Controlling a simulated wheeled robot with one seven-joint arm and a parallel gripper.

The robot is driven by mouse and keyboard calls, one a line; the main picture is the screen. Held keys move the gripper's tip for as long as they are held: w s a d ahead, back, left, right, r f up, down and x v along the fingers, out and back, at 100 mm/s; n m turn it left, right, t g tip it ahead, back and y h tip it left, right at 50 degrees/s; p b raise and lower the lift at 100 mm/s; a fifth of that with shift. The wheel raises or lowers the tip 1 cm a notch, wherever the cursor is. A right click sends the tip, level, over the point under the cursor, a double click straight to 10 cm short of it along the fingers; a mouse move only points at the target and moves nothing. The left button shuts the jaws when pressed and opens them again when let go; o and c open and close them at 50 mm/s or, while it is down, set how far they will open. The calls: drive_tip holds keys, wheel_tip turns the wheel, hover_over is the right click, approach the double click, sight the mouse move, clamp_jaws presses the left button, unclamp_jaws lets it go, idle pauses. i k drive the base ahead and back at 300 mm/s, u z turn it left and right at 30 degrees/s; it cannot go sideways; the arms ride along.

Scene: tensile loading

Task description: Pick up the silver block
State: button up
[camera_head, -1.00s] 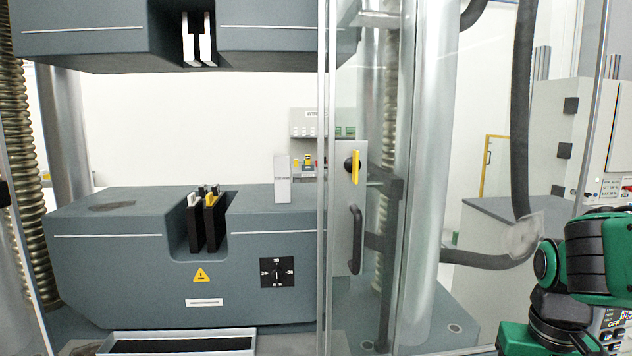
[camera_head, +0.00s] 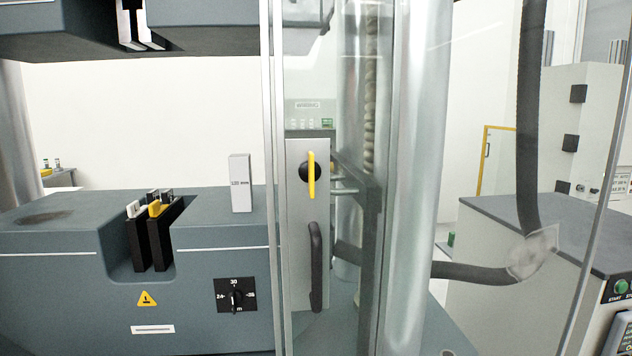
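The silver block (camera_head: 240,184) is a small upright light-grey box with dark lettering on its front. It stands on the flat top of the machine's lower grey crosshead (camera_head: 60,225), right of the jaw slot and just left of the glass door's edge. Nothing is touching it. My gripper is not in the current view.
The lower jaws (camera_head: 150,240) sit in a slot left of the block. The upper crosshead (camera_head: 200,30) hangs above. A clear door with a handle (camera_head: 316,265) and yellow latch (camera_head: 311,175) stands right of the block. A thick dark hose (camera_head: 480,271) and grey cabinet (camera_head: 530,230) are further right.

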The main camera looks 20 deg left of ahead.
sight(240, 165)
drive_tip(key=z, duration=2.4)
drive_tip(key=k, duration=2.05)
drive_tip(key=u, duration=1.65)
drive_tip(key=i, duration=0.45)
drive_tip(key=u, duration=0.15)
